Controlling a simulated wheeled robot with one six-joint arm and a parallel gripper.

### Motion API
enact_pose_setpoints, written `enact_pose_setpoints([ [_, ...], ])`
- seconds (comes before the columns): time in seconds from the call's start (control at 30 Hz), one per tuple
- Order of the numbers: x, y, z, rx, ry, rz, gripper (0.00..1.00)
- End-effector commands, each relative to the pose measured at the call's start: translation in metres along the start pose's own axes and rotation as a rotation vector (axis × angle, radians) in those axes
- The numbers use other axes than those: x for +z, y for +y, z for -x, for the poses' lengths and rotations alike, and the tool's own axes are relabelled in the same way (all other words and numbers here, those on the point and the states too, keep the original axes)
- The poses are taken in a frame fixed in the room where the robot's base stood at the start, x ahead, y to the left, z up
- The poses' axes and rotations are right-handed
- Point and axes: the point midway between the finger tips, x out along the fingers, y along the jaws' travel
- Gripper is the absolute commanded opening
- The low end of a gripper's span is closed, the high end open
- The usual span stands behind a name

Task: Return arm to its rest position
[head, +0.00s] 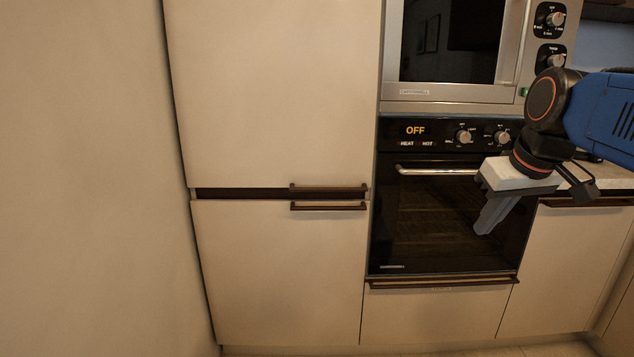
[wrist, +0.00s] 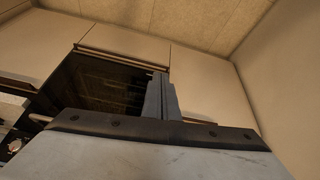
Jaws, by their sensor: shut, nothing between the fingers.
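My gripper (head: 484,228) hangs at the right of the head view, in front of the black oven (head: 435,225), with its grey fingers together and pointing down. Nothing is between the fingers. My blue arm reaches in from the right edge. In the wrist view my gripper (wrist: 160,82) shows its fingers closed, with the dark oven glass (wrist: 105,85) behind them. I cannot tell how far the fingertips are from the oven door.
A microwave (head: 450,45) sits above the oven, whose display reads OFF. Tall cream cabinets (head: 280,95) with dark handles stand to the left. A counter (head: 610,176) lies behind my arm at the right. The floor (head: 540,350) shows at the bottom.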

Motion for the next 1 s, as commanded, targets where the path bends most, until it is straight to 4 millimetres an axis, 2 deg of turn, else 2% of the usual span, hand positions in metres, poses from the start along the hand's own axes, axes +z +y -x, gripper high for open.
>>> enact_pose_setpoints([
  [0.03,0.025,-0.01,-0.012,0.002,-0.006,-0.011,0.0],
  [0.3,0.145,-0.042,-0.079,0.023,-0.029,-0.087,0.0],
  [0.4,0.18,-0.049,-0.1,0.029,-0.033,-0.107,0.0],
  [0.5,0.203,-0.052,-0.114,0.033,-0.036,-0.121,0.0],
  [0.67,0.218,-0.055,-0.124,0.036,-0.037,-0.13,0.0],
  [1.0,0.218,-0.054,-0.124,0.036,-0.037,-0.13,0.0],
])
